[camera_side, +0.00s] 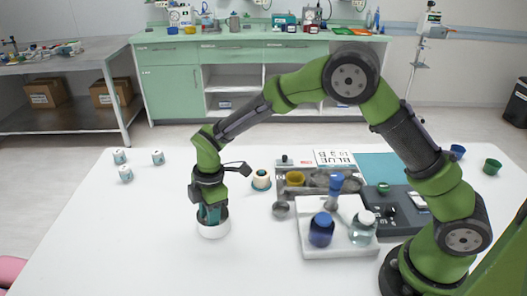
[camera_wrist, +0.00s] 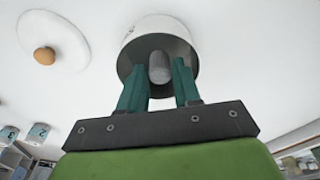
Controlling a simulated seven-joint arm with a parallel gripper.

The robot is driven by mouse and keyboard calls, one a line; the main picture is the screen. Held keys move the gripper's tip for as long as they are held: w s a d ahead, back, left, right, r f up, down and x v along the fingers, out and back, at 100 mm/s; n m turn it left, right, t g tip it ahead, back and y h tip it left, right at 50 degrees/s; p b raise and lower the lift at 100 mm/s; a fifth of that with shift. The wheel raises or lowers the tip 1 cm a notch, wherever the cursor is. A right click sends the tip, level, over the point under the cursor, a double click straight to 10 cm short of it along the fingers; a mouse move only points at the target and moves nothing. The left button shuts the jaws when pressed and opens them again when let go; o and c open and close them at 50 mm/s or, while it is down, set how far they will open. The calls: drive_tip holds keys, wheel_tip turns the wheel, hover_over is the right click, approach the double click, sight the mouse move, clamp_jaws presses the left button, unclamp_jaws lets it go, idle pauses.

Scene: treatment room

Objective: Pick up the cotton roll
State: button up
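A white round cup (camera_side: 213,231) stands on the white table at the left of centre. My gripper (camera_side: 211,214) points down into it, its teal fingers partly hidden by the cup wall. In the wrist view, the fingers (camera_wrist: 160,78) reach into the dark inside of the cup (camera_wrist: 165,24). A pale grey cylinder, which looks like the cotton roll (camera_wrist: 159,67), sits between the fingertips. The fingers lie close on either side of it, but I cannot tell whether they touch it. The roll is hidden in the side view.
A small cup with a brownish top (camera_side: 261,180) stands behind right of my gripper. A grey tray (camera_side: 310,190) and a white tray (camera_side: 335,250) with blue and clear jars lie to the right. Several small labelled white containers (camera_side: 126,173) stand far left. The front left table is clear.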

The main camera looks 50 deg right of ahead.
clamp_jaws()
